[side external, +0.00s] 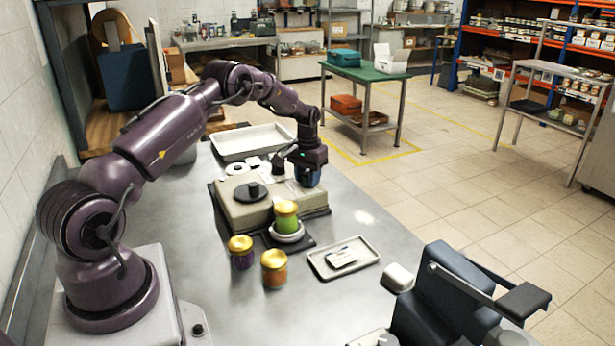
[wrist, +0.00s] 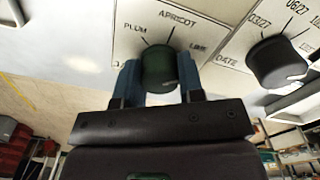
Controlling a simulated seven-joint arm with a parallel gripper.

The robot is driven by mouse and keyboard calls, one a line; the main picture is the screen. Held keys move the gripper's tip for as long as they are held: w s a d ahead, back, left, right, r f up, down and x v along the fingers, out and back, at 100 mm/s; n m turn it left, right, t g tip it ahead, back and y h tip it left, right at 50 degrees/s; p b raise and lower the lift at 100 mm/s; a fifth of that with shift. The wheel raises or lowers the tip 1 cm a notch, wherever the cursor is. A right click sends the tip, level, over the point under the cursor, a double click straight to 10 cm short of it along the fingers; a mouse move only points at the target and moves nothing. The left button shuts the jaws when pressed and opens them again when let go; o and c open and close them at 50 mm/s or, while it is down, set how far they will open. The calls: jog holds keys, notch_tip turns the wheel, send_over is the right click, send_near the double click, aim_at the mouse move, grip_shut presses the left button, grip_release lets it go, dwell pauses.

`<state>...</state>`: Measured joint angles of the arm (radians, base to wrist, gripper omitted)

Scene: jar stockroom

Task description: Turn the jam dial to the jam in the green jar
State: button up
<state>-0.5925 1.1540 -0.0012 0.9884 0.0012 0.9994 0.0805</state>
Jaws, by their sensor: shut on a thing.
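The jam dial (wrist: 158,68) is a dark knob on a white label plate with the words PLUM, APRICOT and LIME around it. My gripper (wrist: 160,82) is shut on this dial, a blue finger on either side. Which word the dial points to cannot be told. In the side view my gripper (side external: 307,177) is at the right rear of the beige machine (side external: 245,210) and hides the dial. The green jar (side external: 286,222), gold-lidded, stands upright on a small round white stand (side external: 287,238) in front of the machine.
A second dark knob (wrist: 275,62), marked DATE, is right of the jam dial. A purple jar (side external: 241,257) and an orange jar (side external: 274,272) stand in front of the green jar. A small tray (side external: 322,270) with a card lies to their right. A larger empty tray (side external: 245,137) is behind.

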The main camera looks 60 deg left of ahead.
jog(key=shift+r, duration=0.1)
dwell(0.3)
jog(key=o, duration=0.9)
notch_tip(320, 180, up, 13)
jog(key=shift+f, duration=0.1)
